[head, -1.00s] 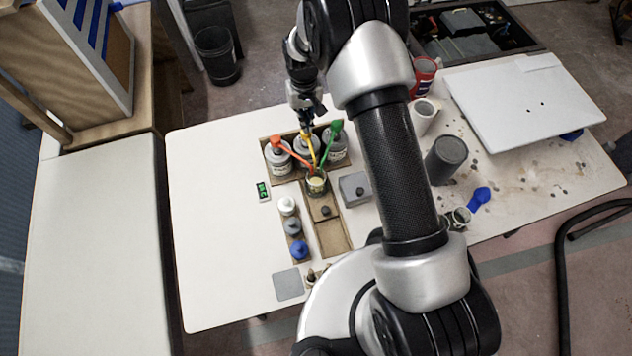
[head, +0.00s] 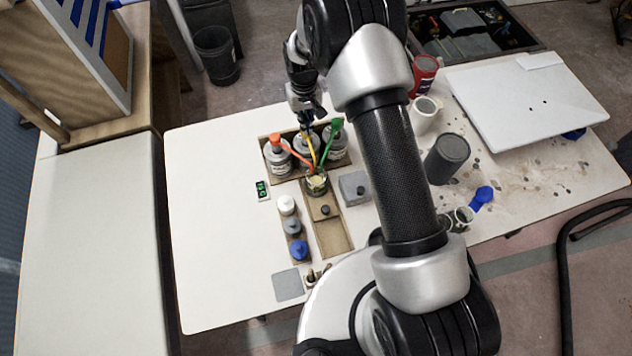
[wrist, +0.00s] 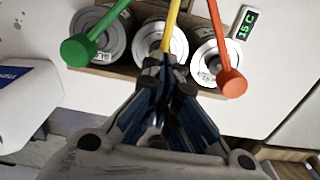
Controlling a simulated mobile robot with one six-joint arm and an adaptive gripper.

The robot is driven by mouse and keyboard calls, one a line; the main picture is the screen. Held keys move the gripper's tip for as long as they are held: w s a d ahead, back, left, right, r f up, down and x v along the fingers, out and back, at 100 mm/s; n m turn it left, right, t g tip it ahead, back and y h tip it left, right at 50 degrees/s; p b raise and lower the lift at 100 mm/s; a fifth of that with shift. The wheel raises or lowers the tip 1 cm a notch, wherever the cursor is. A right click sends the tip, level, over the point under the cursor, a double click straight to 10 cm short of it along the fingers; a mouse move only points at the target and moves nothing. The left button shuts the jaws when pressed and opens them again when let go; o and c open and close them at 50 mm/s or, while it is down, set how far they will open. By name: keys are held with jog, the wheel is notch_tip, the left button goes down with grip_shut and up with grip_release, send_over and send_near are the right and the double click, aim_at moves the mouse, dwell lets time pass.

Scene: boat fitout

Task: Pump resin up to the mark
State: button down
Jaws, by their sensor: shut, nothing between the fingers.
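Three grey bottles stand in a wooden rack (head: 296,176) with red, yellow and green pump spouts. The red pump (head: 279,143) is on the left, the yellow pump (head: 312,146) in the middle, and the green pump (head: 334,127) on the right. Their spouts converge over a small cup (head: 316,184), whose mark I cannot make out. My gripper (head: 305,128) is at the top of the yellow pump. In the wrist view my gripper (wrist: 164,82) is closed, its fingertips at the yellow pump (wrist: 171,30) and hiding its head. The red pump (wrist: 231,82) and green pump (wrist: 79,50) flank it.
A small green-digit display (head: 262,190) lies left of the bottles. White, grey and blue-capped pots (head: 293,228) stand in front, beside a wooden tray (head: 333,238). A grey box (head: 354,187) and dark cylinder (head: 446,158) are to the right. The table's left side is clear.

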jog(key=shift+f+b, duration=0.8)
jog(key=shift+f, duration=0.45)
jog(key=shift+r, duration=0.15)
jog(key=shift+r+p, duration=1.2)
jog(key=shift+r, duration=1)
jog(key=shift+f, duration=0.15)
